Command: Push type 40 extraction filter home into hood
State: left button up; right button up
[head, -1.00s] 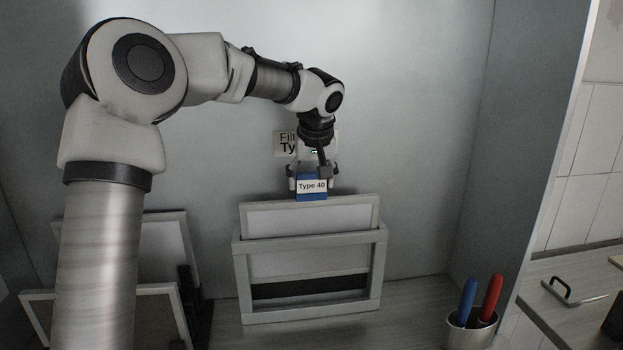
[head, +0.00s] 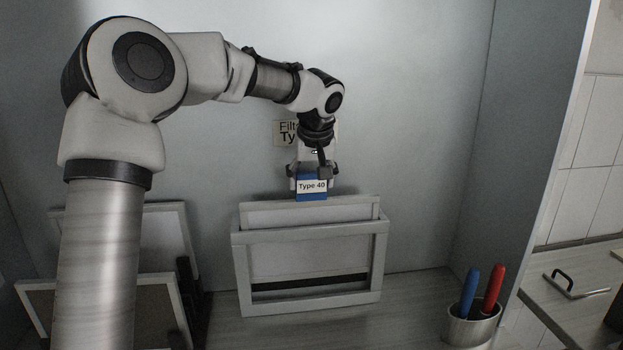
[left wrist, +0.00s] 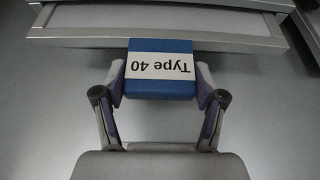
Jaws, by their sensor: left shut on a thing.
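The type 40 extraction filter (head: 308,216) is a pale panel in a grey frame. It has a blue tab (head: 312,196) with a white "Type 40" label on its top edge. It stands partly inside the upright grey hood frame (head: 315,304), with its top above the hood's upper bar. A thin dark strip shows below the panel. My left gripper (head: 312,182) comes from above and is shut on the blue tab. The left wrist view shows the tab (left wrist: 158,88) between both fingers. My right gripper is in neither view.
Other framed panels (head: 100,285) lean at the left, with dark slotted pieces (head: 187,290) beside them. A metal cup (head: 472,328) with a blue and a red pen stands at the right.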

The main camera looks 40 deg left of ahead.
pick_arm(q)
jog(key=shift+f+b, duration=3.05)
jog(key=shift+f, duration=0.65)
jog(key=o, duration=1.9)
jog(key=shift+r, duration=0.1)
send_near(312, 207)
jog(key=shift+s+d+r, duration=0.15)
jog(key=shift+s+r, duration=0.1)
jog(key=shift+r, duration=0.3)
